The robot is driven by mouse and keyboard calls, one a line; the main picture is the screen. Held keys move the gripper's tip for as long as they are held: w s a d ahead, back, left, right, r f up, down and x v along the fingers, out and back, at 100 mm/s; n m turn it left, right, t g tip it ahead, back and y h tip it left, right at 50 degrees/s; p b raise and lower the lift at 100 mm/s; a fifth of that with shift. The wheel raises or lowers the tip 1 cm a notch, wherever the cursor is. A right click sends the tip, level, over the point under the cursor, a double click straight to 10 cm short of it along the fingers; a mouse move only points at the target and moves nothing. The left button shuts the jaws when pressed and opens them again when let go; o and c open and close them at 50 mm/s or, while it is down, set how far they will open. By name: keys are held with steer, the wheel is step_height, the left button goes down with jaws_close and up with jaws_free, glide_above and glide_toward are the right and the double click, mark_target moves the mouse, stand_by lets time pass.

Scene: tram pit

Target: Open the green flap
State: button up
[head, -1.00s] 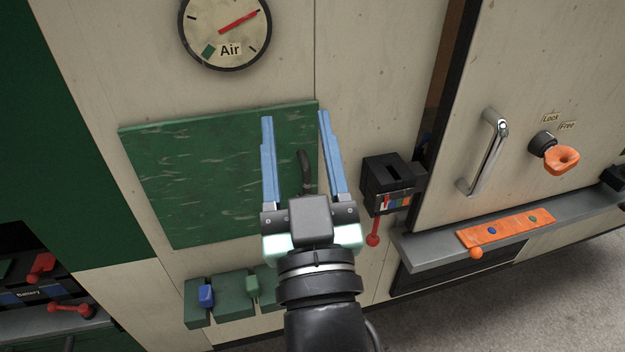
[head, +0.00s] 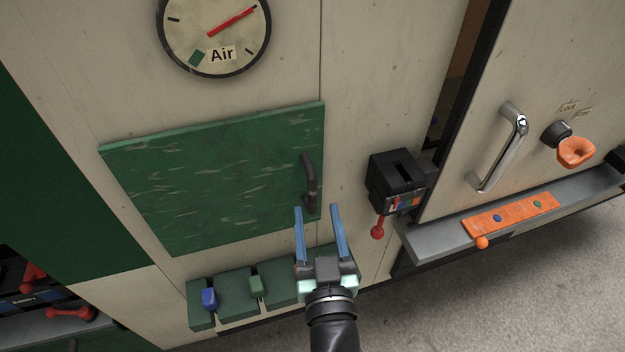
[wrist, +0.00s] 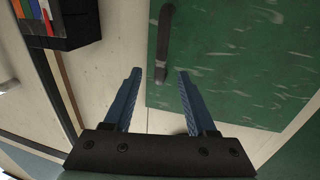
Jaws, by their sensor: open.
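The green flap (head: 215,175) is a square, scuffed panel on the cream wall below the air gauge. It lies flush with the wall, as far as I can see. Its dark bar handle (head: 309,183) stands upright near the right edge. My gripper (head: 317,207) is open and empty, with blue fingers pointing up just below the lower end of the handle. In the wrist view the flap (wrist: 245,60) fills the right side, and the handle (wrist: 163,45) lies beyond and between the fingertips (wrist: 160,72). I see no contact with the handle.
A black box (head: 395,180) with a red-knobbed lever (head: 377,228) is right of the flap. Green blocks with blue and green levers (head: 230,297) sit below. A chrome door handle (head: 500,147) and a grey ledge (head: 450,240) with an orange strip (head: 512,214) are farther right.

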mark_target(313, 194)
steer(key=w, duration=0.2)
steer(key=w+p, duration=0.1)
steer(key=w, duration=0.1)
steer(key=w+a, duration=0.1)
steer(key=w, duration=0.1)
steer(key=shift+w, duration=0.35)
steer(key=shift+c, duration=0.2)
jaws_close()
stand_by(1.0)
